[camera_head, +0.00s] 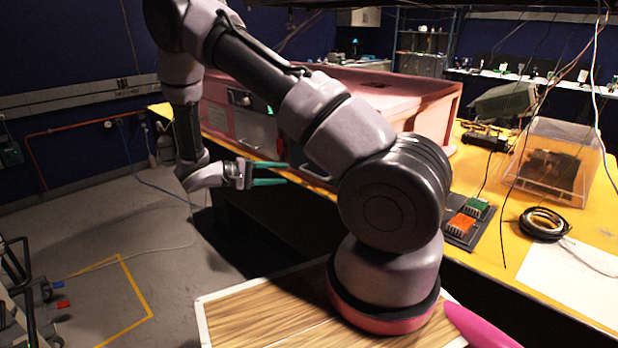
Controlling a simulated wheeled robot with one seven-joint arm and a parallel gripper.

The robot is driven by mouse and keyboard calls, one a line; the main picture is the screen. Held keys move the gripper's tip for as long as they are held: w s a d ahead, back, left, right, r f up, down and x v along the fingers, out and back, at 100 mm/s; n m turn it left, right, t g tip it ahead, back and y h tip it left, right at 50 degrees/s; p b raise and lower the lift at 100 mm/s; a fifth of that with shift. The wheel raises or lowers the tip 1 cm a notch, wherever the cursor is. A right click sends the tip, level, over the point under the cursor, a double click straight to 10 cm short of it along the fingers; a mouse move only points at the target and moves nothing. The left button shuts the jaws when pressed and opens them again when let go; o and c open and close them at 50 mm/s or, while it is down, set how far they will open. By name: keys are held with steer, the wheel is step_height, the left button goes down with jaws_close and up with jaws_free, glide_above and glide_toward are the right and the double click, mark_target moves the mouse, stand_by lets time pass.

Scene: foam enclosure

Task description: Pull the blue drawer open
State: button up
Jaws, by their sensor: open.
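A pink foam enclosure (425,97) stands on the yellow table. Its front side shows a dark panel with a small round dial and a grey drawer-like front (256,133), partly hidden behind my arm. No clearly blue drawer shows, and I cannot tell whether this front is the blue one. My gripper (284,173) has two green fingers, spread apart with nothing between them. It points right, in front of the table's front edge and lower in the picture than the drawer-like front. I cannot tell its distance from the front.
On the yellow table (596,205), right of my arm, lie a green block (477,206) and an orange block (461,224) on a dark board, a cable coil (543,223) and a clear box (555,160). Open grey floor (190,285) lies at left.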

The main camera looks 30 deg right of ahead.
mark_target(311, 174)
steer(key=d, duration=0.3)
steer(key=d+f, duration=0.1)
steer(key=d, duration=0.3)
steer(key=d+f, duration=0.1)
steer(key=d, duration=0.2)
steer(key=shift+s+d+f, duration=0.1)
steer(key=shift+s+d, duration=0.1)
steer(key=shift+s, duration=0.05)
jaws_close()
stand_by(1.1)
